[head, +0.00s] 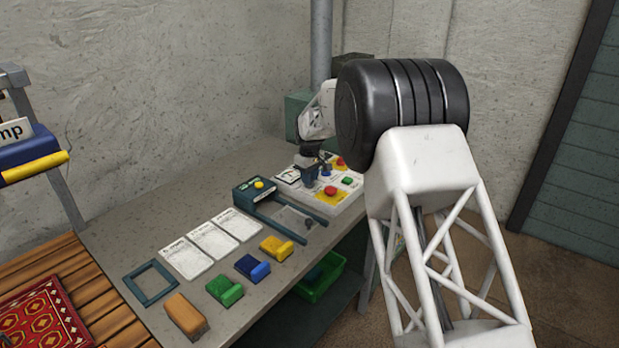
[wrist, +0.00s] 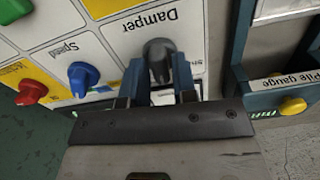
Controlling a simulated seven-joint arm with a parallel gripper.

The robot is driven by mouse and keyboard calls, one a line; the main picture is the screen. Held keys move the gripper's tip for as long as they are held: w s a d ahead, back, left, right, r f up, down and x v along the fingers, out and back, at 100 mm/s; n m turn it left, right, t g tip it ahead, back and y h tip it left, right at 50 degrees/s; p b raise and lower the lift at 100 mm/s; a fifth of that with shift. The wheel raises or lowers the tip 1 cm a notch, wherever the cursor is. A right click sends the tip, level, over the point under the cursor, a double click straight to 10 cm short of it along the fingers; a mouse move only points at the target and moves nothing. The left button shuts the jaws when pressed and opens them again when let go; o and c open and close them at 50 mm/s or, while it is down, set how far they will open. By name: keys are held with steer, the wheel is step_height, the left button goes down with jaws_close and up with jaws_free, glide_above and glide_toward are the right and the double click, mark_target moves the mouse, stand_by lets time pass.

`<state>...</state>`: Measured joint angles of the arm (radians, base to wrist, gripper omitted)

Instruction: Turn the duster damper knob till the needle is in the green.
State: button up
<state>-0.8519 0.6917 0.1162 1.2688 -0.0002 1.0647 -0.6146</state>
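The damper knob (wrist: 158,52) is a dark grey knob under the printed word "Damper" on the white control panel (wrist: 110,38). My gripper (wrist: 160,75) has its two blue fingers on either side of the knob, with no clear gap to it. In the head view my gripper (head: 318,170) is low over the panel (head: 345,197), and its fingers hide the knob there. A small white-faced gauge (head: 287,175) shows at the panel's left end; its needle and green band are too small to read.
A blue speed knob (wrist: 83,77) and a red knob (wrist: 31,92) sit left of the fingers in the wrist view. The pile gauge (wrist: 278,85) with a yellow knob stands close on the right. Several coloured blocks and cards lie on the grey bench (head: 150,225).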

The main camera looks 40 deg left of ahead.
steer(key=shift+o, duration=1.3)
steer(key=shift+r, duration=3.95)
